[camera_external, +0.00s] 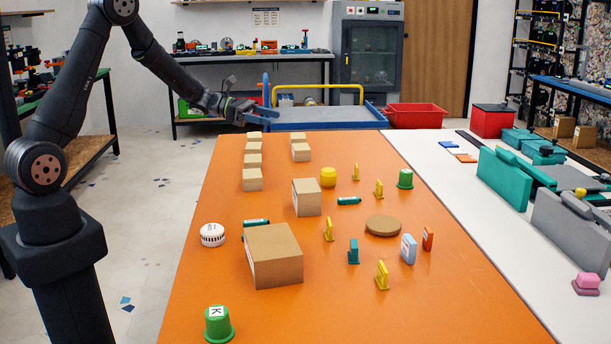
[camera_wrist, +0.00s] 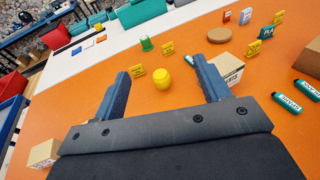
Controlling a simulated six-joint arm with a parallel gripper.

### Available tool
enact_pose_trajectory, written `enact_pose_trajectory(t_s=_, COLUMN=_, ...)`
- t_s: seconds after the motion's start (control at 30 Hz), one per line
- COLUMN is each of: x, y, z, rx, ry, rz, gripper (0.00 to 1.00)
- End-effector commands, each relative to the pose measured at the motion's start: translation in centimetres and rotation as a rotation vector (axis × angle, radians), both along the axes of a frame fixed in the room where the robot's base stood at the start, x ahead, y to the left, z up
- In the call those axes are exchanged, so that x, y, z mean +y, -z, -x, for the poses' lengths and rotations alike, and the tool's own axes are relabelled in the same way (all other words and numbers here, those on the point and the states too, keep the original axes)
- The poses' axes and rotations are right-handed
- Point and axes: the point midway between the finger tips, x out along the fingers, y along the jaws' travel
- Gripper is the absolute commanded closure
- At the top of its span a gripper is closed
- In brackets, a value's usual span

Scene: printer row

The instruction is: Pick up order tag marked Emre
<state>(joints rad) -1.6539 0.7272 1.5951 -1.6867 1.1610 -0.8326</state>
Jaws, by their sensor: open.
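Several small upright tags stand on the orange table. In the external view they are yellow tags (camera_external: 382,275) (camera_external: 328,229) (camera_external: 379,188) (camera_external: 356,171), a teal tag (camera_external: 353,251), a light blue tag (camera_external: 408,248) and an orange-red tag (camera_external: 427,238). In the wrist view, yellow tags (camera_wrist: 138,70) (camera_wrist: 167,48) (camera_wrist: 253,48), the light blue tag (camera_wrist: 245,16) and the red tag (camera_wrist: 227,17) show. Their lettering is too small to read, so I cannot tell which says Emre. My gripper (camera_external: 245,112) is open and empty, raised near the table's far left end; its fingers (camera_wrist: 162,66) frame the view.
Cardboard boxes (camera_external: 275,255) (camera_external: 307,197) (camera_external: 253,180) stand on the table's left part. A yellow barrel (camera_external: 328,177), a green cup (camera_external: 405,179), a brown disc (camera_external: 383,225) and teal cylinders (camera_external: 349,201) stand or lie among the tags. The right front of the table is clear.

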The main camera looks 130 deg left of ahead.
Motion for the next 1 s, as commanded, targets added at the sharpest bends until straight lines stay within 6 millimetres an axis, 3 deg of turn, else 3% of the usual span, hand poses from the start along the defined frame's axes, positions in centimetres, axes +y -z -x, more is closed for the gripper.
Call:
enact_pose_trajectory(t_s=0.03, x=0.0, y=-2.0, z=0.0, rx=0.002, ry=0.001, rz=-0.008, gripper=0.31)
enact_pose_trajectory(t_s=0.1, x=-0.2, y=-3.8, z=-0.7, rx=0.014, ry=0.021, rz=-0.011, gripper=0.31)
enact_pose_trajectory(t_s=0.37, x=-4.2, y=-1.1, z=-12.1, rx=0.297, ry=0.407, rz=-0.175, gripper=0.31)
enact_pose_trajectory(t_s=0.57, x=-8.7, y=0.7, z=-20.8, rx=0.545, ry=0.764, rz=-0.400, gripper=0.31)
enact_pose_trajectory(t_s=0.8, x=-14.1, y=1.9, z=-29.8, rx=0.830, ry=1.185, rz=-0.762, gripper=0.31)
enact_pose_trajectory(t_s=1.0, x=-18.3, y=1.4, z=-36.7, rx=1.041, ry=1.489, rz=-1.126, gripper=0.31)
